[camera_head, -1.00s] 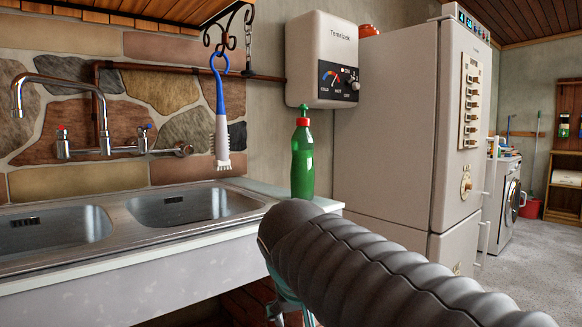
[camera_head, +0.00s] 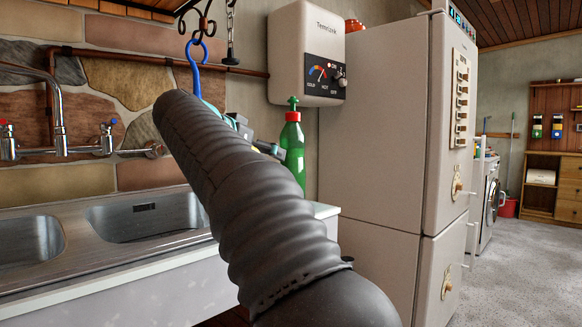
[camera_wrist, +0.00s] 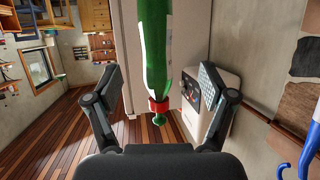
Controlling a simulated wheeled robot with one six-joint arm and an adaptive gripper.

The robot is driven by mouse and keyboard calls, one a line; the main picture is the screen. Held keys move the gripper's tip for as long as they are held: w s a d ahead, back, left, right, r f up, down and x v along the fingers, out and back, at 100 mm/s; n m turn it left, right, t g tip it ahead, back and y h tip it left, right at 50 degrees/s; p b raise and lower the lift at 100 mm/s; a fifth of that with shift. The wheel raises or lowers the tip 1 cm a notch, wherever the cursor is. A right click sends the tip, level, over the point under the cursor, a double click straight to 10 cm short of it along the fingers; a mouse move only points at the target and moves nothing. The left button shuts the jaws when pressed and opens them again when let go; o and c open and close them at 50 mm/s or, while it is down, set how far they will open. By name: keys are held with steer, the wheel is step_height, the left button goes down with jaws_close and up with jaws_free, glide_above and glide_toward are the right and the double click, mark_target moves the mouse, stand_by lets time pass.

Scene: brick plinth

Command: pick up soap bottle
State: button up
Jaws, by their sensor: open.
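The soap bottle (camera_head: 293,157) is green with a red collar and a green pump top. It stands upright at the right end of the sink counter, its lower part hidden by my arm in the head view. In the wrist view the bottle (camera_wrist: 155,50) appears upside down, with a pale label edge, between my two fingers. My gripper (camera_wrist: 160,76) is open and empty, with a gap on each side of the bottle in the picture. In the head view my gripper (camera_head: 262,142) is mostly hidden behind my arm, just left of the bottle. I cannot tell whether they touch.
A white water heater (camera_head: 306,58) hangs on the wall above the bottle. A tall fridge (camera_head: 372,130) stands close to its right. A blue brush (camera_head: 193,62) hangs at the left, mostly covered by my arm. The steel sink (camera_head: 75,262) lies left.

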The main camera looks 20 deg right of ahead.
mark_target(293, 165)
steer(key=shift+s+d+x, duration=0.1)
steer(key=shift+x, duration=2.85)
steer(key=shift+s+d+x, duration=0.1)
steer(key=shift+s+x, duration=0.05)
steer(key=shift+x, duration=2.8)
steer(key=shift+r, duration=0.2)
jaws_close()
